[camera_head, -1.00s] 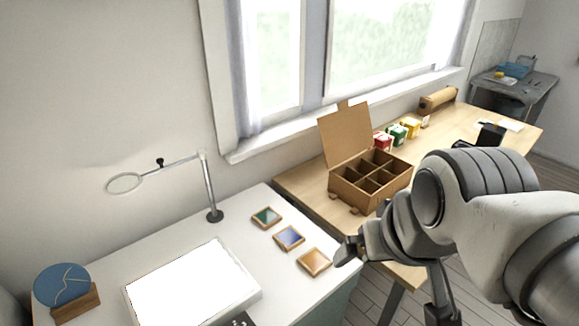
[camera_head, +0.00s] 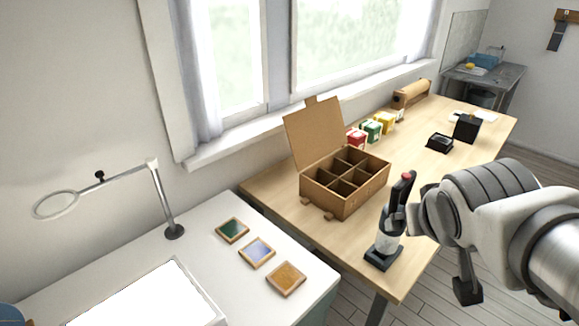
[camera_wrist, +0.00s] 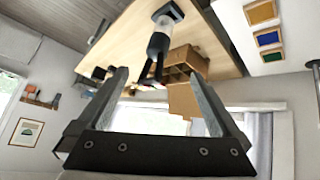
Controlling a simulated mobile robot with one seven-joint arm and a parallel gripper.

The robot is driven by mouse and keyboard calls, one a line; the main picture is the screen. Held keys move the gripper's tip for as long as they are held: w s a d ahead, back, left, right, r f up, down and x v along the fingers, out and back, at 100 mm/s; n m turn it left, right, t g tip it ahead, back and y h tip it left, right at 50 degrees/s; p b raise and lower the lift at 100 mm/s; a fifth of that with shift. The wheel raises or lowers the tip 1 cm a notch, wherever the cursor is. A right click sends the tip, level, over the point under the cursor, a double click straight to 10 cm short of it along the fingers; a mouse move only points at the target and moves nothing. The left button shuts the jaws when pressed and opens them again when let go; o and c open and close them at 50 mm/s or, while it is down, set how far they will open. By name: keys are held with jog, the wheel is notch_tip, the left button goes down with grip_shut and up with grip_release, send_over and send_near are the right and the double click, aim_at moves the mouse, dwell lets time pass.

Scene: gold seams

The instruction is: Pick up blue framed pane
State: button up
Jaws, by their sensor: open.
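The blue framed pane (camera_head: 257,251) lies flat on the white table (camera_head: 205,208), in a light wooden frame. It sits between the green framed pane (camera_head: 232,230) and the amber framed pane (camera_head: 286,279). In the wrist view the blue pane (camera_wrist: 268,38) shows at the upper right, with the amber pane (camera_wrist: 261,11) above it and the green pane (camera_wrist: 273,59) below. My gripper (camera_wrist: 162,80) is open and empty, its two fingers well apart. It is over the wooden table side, away from the panes. In the head view my arm stands at the right.
A cardboard box with compartments (camera_head: 338,202) stands open on the wooden table (camera_head: 455,160). A bottle-like tool on a black base (camera_head: 388,243) stands near my arm. A magnifier lamp (camera_head: 165,200) and a bright light panel (camera_head: 150,300) are on the white table.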

jog(key=w+a+f+n+t+b, duration=0.1)
jog(key=w+f+n+t+b, duration=0.2)
jog(key=w+f, duration=0.35)
jog(key=n+g+y+b, duration=0.3)
jog(key=n+y+b, duration=0.35)
jog(key=y, duration=0.45)
send_near(258, 251)
jog(key=shift+b+x, duration=0.95)
jog(key=shift+b, duration=0.2)
jog(key=b+x, duration=0.2)
jog(key=x, duration=0.3)
jog(key=shift+a+f, duration=0.15)
jog(key=shift+f, duration=0.1)
jog(key=shift+w+a, duration=0.3)
jog(key=shift+w, duration=0.05)
